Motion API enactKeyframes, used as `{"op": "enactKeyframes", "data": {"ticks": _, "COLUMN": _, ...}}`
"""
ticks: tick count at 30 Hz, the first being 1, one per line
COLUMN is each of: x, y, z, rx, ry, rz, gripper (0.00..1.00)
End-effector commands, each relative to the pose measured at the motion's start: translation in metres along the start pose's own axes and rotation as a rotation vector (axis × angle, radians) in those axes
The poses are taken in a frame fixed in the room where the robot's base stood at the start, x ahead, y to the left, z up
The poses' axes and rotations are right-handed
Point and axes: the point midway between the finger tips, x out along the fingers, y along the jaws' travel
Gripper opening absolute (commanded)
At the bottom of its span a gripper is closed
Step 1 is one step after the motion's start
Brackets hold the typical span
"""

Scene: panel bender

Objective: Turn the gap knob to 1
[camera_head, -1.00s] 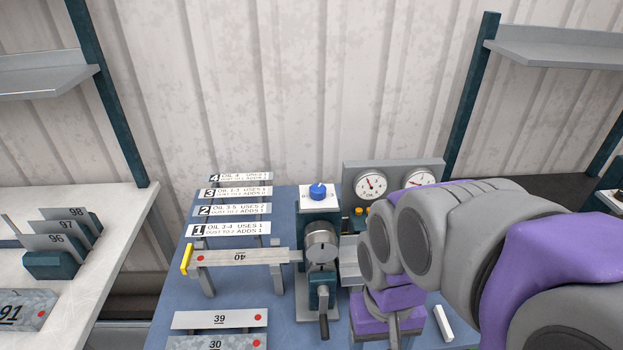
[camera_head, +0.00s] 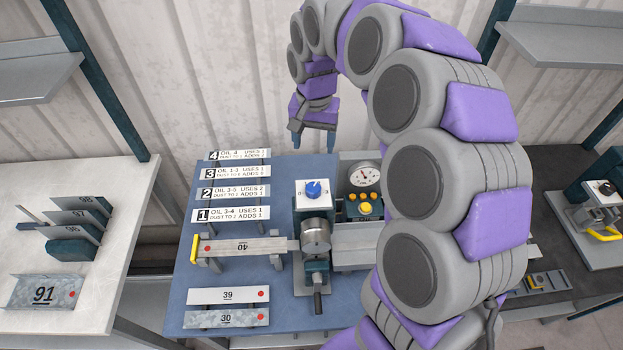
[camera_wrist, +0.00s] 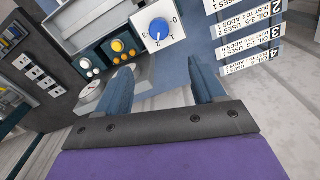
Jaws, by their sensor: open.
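The gap knob is a round blue knob (camera_head: 313,188) on a white dial plate (camera_head: 330,198) at the top of the bender in the head view. In the wrist view the blue knob (camera_wrist: 158,29) sits at the top middle, with small digits around it. A white mark on it seems to point towards the 2, but this is too small to be sure. My gripper (camera_head: 314,143) is open and empty, its fingers pointing down, above and behind the knob and apart from it. Its two blue fingers (camera_wrist: 160,70) also show in the wrist view.
A gauge box (camera_head: 364,175) with yellow buttons stands right of the knob, partly hidden by my arm. Numbered label strips (camera_head: 232,214) are on the left. A strip marked 40 (camera_head: 240,249) runs into the bender. Strips 39 and 30 lie in front.

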Motion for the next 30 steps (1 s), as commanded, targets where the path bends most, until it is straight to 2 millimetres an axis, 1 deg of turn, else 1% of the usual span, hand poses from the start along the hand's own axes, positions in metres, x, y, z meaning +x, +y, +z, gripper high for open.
{"op": "enactKeyframes", "data": {"ticks": 5, "x": 0.030, "y": -0.002, "z": 0.002, "rx": -0.002, "ry": -0.004, "rz": 0.003, "gripper": 0.69}}
{"op": "enactKeyframes", "data": {"ticks": 12, "x": 0.079, "y": -0.005, "z": 0.003, "rx": -0.003, "ry": -0.004, "rz": 0.007, "gripper": 0.69}}
{"op": "enactKeyframes", "data": {"ticks": 18, "x": 0.118, "y": -0.003, "z": 0.004, "rx": -0.003, "ry": -0.007, "rz": 0.007, "gripper": 0.69}}
{"op": "enactKeyframes", "data": {"ticks": 24, "x": 0.147, "y": -0.001, "z": 0.002, "rx": -0.002, "ry": -0.002, "rz": 0.003, "gripper": 0.69}}
{"op": "enactKeyframes", "data": {"ticks": 27, "x": 0.157, "y": -0.001, "z": 0.002, "rx": -0.002, "ry": -0.001, "rz": 0.001, "gripper": 0.69}}
{"op": "enactKeyframes", "data": {"ticks": 30, "x": 0.163, "y": -0.002, "z": 0.002, "rx": -0.003, "ry": -0.001, "rz": 0.003, "gripper": 0.69}}
